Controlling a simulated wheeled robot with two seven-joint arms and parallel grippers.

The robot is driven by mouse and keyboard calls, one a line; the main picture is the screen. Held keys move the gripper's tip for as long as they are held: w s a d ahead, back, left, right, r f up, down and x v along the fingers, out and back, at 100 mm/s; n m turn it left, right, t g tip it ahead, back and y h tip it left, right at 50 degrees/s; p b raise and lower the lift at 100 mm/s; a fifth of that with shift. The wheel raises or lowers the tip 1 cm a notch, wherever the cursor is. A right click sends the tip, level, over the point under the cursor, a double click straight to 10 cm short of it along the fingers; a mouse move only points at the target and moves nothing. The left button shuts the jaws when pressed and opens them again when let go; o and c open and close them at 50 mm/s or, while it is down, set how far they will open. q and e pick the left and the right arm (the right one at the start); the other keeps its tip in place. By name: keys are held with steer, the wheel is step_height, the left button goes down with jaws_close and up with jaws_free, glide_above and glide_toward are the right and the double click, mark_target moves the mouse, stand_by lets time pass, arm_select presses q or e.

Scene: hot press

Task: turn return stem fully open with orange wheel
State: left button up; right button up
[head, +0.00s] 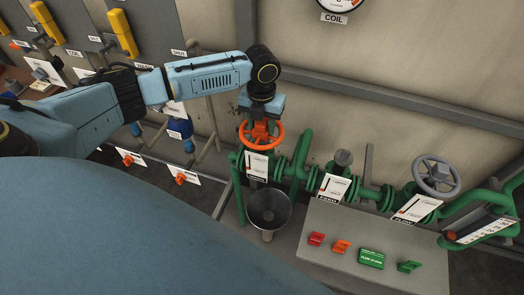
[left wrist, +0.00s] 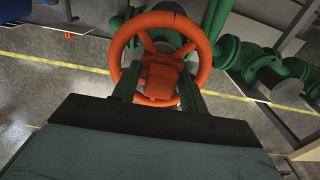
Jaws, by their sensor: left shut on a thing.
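The orange wheel (head: 262,134) sits on top of a green valve, above a white label plate (head: 257,165), in the head view. My left gripper (head: 262,120) reaches down onto the wheel from above. In the left wrist view the orange wheel (left wrist: 160,50) faces the camera, and the two fingers of my left gripper (left wrist: 159,85) lie on either side of its orange hub, shut on it. The stem under the hub is hidden by the wheel and the gripper. My right gripper is in neither view.
A metal funnel (head: 269,209) stands below the valve. Green pipes run right to a grey handwheel (head: 436,175). A grey panel (head: 330,268) carries red, orange and green pieces. A grey rail (head: 400,110) crosses the wall. Yellow-handled switches (head: 122,32) are at upper left.

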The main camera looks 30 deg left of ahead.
arm_select(q)
steer(key=n+p, duration=0.4)
steer(key=n, duration=0.1)
steer(key=n+p, duration=0.5)
steer(key=shift+r+n, duration=0.2)
steer(key=shift+n, duration=0.1)
steer(key=shift+f+n+p, duration=0.15)
steer(key=shift+n+p, duration=0.15)
steer(key=shift+n, duration=0.4)
steer(key=shift+f+n, duration=0.1)
steer(key=shift+n, duration=0.6)
steer(key=n, duration=0.2)
steer(key=shift+n, duration=0.4)
steer(key=n, duration=0.3)
steer(key=shift+n, duration=0.4)
